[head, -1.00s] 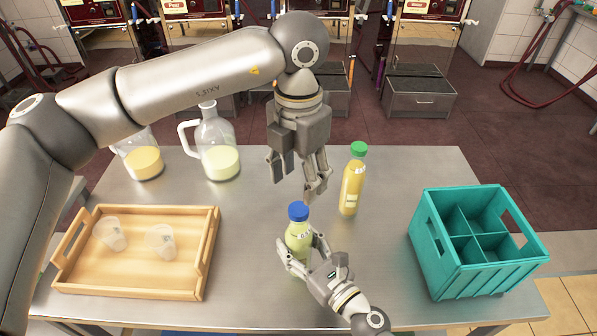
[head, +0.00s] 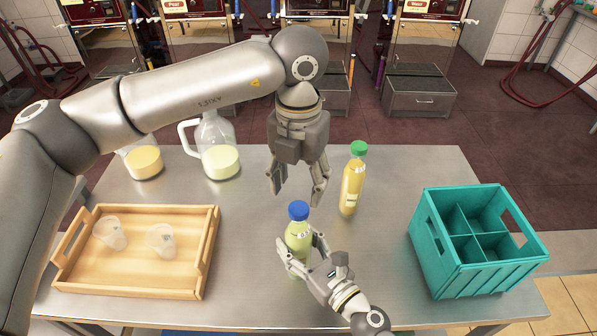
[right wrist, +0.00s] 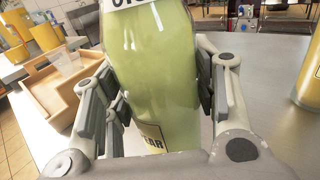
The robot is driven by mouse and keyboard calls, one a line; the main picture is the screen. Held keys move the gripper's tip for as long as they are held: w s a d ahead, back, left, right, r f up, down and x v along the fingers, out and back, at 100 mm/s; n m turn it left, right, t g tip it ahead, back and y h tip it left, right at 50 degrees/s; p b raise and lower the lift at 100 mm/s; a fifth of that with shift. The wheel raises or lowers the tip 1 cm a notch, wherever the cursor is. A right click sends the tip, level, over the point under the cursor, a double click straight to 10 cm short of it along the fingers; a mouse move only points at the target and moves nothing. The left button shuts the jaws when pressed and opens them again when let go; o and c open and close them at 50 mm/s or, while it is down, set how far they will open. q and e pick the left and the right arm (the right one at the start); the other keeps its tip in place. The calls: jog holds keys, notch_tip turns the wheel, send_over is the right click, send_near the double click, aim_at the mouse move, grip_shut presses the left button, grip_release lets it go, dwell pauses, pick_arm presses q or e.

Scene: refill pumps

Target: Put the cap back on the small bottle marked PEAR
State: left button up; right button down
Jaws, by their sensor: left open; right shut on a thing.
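The small PEAR bottle (head: 299,240) holds pale green liquid and stands upright on the table; its label shows partly in the right wrist view (right wrist: 153,138). A blue cap (head: 298,210) sits on top of its neck; I cannot tell how tightly. My right gripper (head: 303,260) is shut around the bottle's body, with a finger on each side in the right wrist view (right wrist: 160,90). My left gripper (head: 298,200) is open and empty, pointing down just above and behind the cap, apart from it.
A yellow bottle with a green cap (head: 353,182) stands close right of my left gripper. A teal crate (head: 480,277) is at the right. A wooden tray (head: 120,286) with two clear cups is at the left. Two jugs (head: 221,160) stand at the back left.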

aim_at(298, 207)
pick_arm(q)
notch_tip(298, 207, down, 6)
dwell(0.4)
jog(key=c, duration=1.2)
jog(key=m, duration=0.5)
jog(key=shift+m, duration=0.3)
jog(key=m, duration=0.5)
jog(key=shift+m, duration=0.3)
jog(key=o, duration=1.1)
jog(key=shift+o, duration=0.2)
